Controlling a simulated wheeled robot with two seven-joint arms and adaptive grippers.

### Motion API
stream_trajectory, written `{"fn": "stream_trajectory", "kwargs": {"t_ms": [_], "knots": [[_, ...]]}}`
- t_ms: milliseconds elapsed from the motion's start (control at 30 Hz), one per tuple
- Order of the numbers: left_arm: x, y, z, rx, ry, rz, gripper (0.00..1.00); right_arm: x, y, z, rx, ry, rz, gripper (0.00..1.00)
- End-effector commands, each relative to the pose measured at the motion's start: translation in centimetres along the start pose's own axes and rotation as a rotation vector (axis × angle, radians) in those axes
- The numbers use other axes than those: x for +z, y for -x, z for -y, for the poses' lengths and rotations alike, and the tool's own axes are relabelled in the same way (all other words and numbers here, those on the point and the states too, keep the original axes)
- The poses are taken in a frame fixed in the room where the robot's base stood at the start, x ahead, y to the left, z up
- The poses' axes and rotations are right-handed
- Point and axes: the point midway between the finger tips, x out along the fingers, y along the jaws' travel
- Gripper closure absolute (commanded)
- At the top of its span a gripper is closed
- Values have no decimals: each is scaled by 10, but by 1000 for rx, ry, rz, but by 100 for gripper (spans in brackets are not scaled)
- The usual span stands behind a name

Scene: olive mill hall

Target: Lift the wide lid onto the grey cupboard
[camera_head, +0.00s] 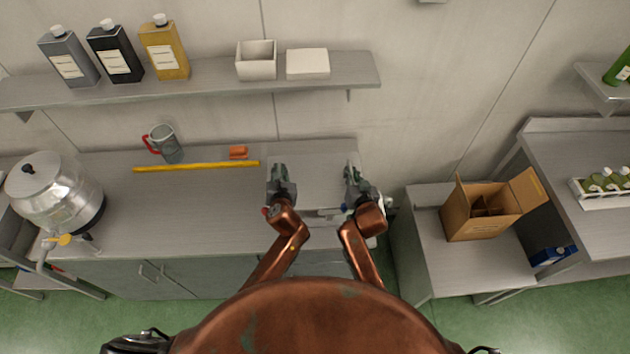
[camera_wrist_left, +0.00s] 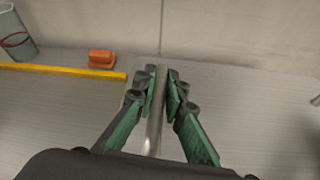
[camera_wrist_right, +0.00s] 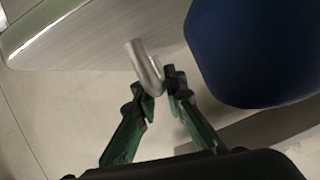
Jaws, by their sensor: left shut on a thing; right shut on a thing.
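The wide lid (camera_head: 318,186) looks like a pale grey flat panel between my two grippers, over the back counter. Its edges blend with the counter, so I cannot tell whether it touches it. My left gripper (camera_head: 277,172) is shut on a grey metal bar handle (camera_wrist_left: 156,115) at the lid's left side. My right gripper (camera_head: 352,175) is shut on a bent silver handle (camera_wrist_right: 146,70) at its right side. The lid's pale surface (camera_wrist_right: 95,35) fills the upper left of the right wrist view. A grey cupboard (camera_head: 418,262) stands lower at the right of the counter.
A dark blue rounded thing (camera_wrist_right: 255,50) is close to my right gripper. A shelf (camera_head: 210,85) hangs above.

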Motion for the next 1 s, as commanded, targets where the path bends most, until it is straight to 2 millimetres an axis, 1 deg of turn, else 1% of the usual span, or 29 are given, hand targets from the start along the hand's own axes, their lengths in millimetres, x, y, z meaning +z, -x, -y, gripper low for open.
{"fn": "stream_trajectory", "kwargs": {"t_ms": [267, 567, 767, 1000], "knots": [[0, 0, -1, 1, 0, -1, 100, 0, 0, -1, 1, 0, 1, 100], [6, 2, -2, 1, 0, 3, 100, -7, 2, 1, 0, 1, -4, 100], [19, 7, -4, 2, 0, 4, 100, -19, 7, 4, 0, 1, -4, 100], [38, 15, -9, 2, 0, 4, 100, -39, 15, 8, 0, 1, -5, 100]]}}
